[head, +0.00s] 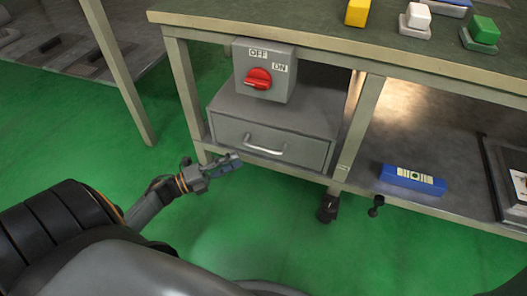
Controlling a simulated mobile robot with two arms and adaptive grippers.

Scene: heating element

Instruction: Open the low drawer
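The low drawer (290,149) is a grey metal drawer in a grey cabinet (310,112) on the lower level of the workbench. Its front looks shut, flush with the cabinet. A pale curved bar handle (265,147) crosses the middle of the front. My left gripper (232,163) is in front of the bench, below and left of the handle, and apart from it in the picture. Its fingers point right; whether they are open or shut is unclear, and no object shows in them. My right gripper is not in view.
A grey switch box (264,72) with a red knob stands on the cabinet. The bench legs (186,98) flank the drawer. A blue box (412,180) lies on the shelf at right. Colored buttons sit on the benchtop (320,28). Green floor (260,215) before the drawer is clear.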

